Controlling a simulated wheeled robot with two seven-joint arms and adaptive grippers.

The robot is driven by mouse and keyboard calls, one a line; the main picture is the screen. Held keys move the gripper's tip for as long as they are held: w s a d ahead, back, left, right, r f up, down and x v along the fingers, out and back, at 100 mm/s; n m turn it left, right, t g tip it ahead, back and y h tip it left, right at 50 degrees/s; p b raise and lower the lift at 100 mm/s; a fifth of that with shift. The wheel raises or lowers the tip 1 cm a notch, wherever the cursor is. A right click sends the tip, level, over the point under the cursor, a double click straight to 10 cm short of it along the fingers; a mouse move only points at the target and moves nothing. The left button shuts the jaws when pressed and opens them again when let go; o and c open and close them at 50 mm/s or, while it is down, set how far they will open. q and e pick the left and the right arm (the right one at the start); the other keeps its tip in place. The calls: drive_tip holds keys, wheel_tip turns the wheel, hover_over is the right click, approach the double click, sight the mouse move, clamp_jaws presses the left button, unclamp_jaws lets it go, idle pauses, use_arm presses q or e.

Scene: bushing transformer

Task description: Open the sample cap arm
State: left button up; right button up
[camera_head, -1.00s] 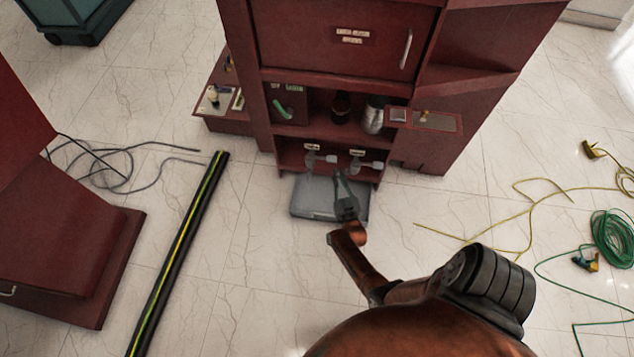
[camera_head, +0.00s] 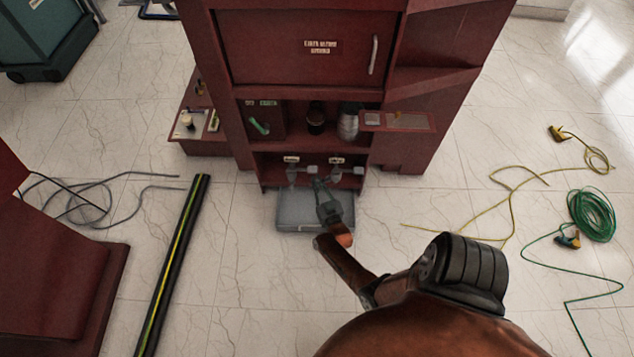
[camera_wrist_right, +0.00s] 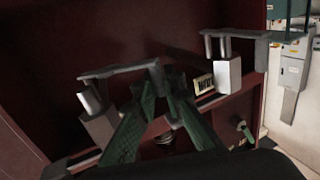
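Two grey fixtures, each with a flat cap arm, sit in the low bay of the dark red cabinet; I cannot tell which one is the sample one. The left fixture (camera_head: 292,172) and the right fixture (camera_head: 336,173) also show in the right wrist view, as the left cap arm (camera_wrist_right: 118,71) and the right cap arm (camera_wrist_right: 234,34). My right gripper (camera_head: 319,186) is in front of the bay, between the fixtures. In the wrist view its green fingers (camera_wrist_right: 163,82) look apart, with the tips close by the left arm's end; contact is unclear. My left gripper is out of view.
A grey tray (camera_head: 290,212) lies on the floor below the bay. The shelf above holds a dark jar (camera_head: 316,118) and a metal canister (camera_head: 348,122). A side ledge (camera_head: 400,121) juts out at right. Green cable (camera_head: 591,214) and yellow cable lie on the floor at right.

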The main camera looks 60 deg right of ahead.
drive_tip(key=shift+o, duration=0.7)
drive_tip(key=shift+s+a, duration=0.1)
drive_tip(key=shift+a, duration=0.05)
drive_tip(key=v, duration=0.7)
